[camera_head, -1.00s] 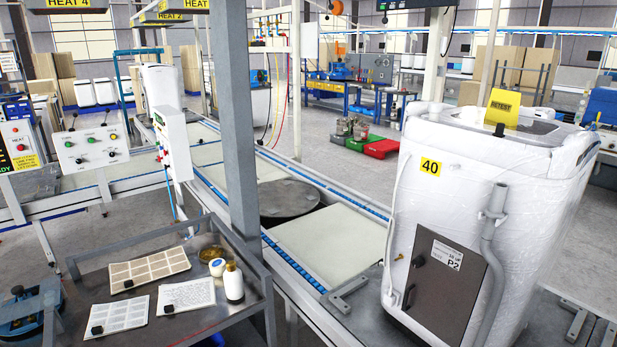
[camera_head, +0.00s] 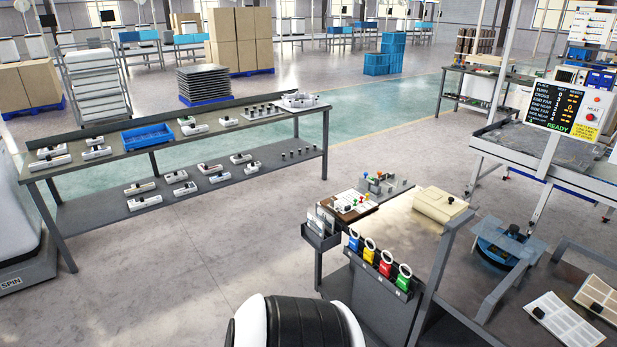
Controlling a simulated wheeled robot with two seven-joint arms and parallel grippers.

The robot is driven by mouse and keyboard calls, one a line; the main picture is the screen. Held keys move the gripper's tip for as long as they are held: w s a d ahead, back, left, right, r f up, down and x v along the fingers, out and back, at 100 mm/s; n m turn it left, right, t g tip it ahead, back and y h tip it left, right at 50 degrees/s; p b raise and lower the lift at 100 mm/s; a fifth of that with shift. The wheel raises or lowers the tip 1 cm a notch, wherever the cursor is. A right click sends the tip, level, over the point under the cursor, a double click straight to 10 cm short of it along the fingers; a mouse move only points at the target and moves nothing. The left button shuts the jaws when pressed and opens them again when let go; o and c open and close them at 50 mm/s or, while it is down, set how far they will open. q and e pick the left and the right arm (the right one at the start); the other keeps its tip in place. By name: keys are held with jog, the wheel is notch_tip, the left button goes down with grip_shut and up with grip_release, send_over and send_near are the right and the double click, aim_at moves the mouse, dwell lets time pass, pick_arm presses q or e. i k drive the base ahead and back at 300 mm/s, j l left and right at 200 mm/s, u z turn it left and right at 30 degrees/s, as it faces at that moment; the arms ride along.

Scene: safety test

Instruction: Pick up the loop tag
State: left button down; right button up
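Several coloured tags with pale ring-shaped tops stand in a row in a dark holder on the near side of a work table: a blue tag (camera_head: 354,241), a yellow tag (camera_head: 369,250), a red tag (camera_head: 386,264) and a green tag (camera_head: 403,277). I cannot tell which of them is the loop tag. A black and white part, likely one of my arm links, shows at the bottom centre, short of the holder. Neither gripper is in view.
The work table (camera_head: 405,230) carries a cream box (camera_head: 440,204), a clipboard and small parts. A grey bin (camera_head: 320,236) hangs at its left corner. A long two-level bench (camera_head: 90,208) stands at left. A blue stand (camera_head: 505,250) and a paper-covered table are at right. Floor between is clear.

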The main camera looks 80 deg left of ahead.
aim_at(368, 256)
jog(key=u, duration=2.2)
jog(key=z, duration=3.5)
jog(key=u, duration=3.5)
jog(key=i+j, duration=0.5)
jog(key=j+z, duration=0.05)
